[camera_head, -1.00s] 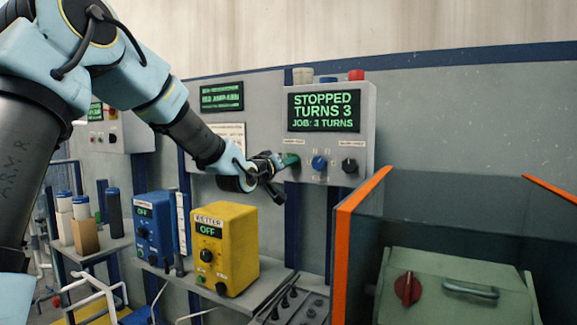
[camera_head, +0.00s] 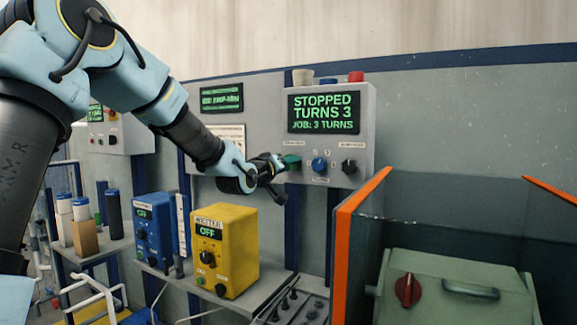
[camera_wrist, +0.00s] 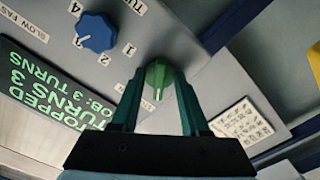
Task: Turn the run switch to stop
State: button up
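The run switch appears to be the green knob (camera_head: 292,161) at the lower left of the grey control box (camera_head: 366,125). Its label is too small to read. My gripper (camera_head: 283,163) is at this knob, coming from the left. In the wrist view, the green knob (camera_wrist: 157,80) sits between the fingertips of my gripper (camera_wrist: 160,88), which appear closed against its sides. A pale pointer line shows on the knob, running towards the gripper's palm. The display (camera_head: 323,112) reads STOPPED, TURNS 3, JOB: 3 TURNS.
A blue selector knob (camera_head: 319,164) and a black knob (camera_head: 349,166) are to the right on the same box. A red button (camera_head: 356,76) is on top. A yellow unit (camera_head: 225,250) and a blue unit (camera_head: 154,232) stand below. An orange-edged guard (camera_head: 345,235) is at right.

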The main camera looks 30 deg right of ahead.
jog(key=shift+a, duration=0.1)
jog(key=b+v, duration=0.2)
jog(key=v, duration=0.8)
jog(key=shift+s+a+b, duration=0.15)
jog(key=shift+a+b, duration=0.15)
jog(key=shift+b, duration=0.1)
jog(key=shift+r, duration=0.1)
jog(key=w+a+f+n+y, duration=0.15)
jog(key=a+f+y, duration=0.35)
jog(key=a+f, duration=0.5)
jog(key=w+a+f+n+y, duration=0.1)
jog(key=w+a+f+y, duration=0.2)
jog(key=a+f+y, duration=0.65)
jog(key=s+a+f+g, duration=0.3)
jog(key=s+a, duration=0.4)
jog(key=a, duration=0.4)
jog(key=s+a+f+n+g+y, duration=0.1)
jog(key=s+a+f+g, duration=0.3)
jog(key=s+a, duration=0.4)
jog(key=a+f, duration=0.1)
jog(key=a, duration=0.2)
jog(key=shift+a, duration=0.15)
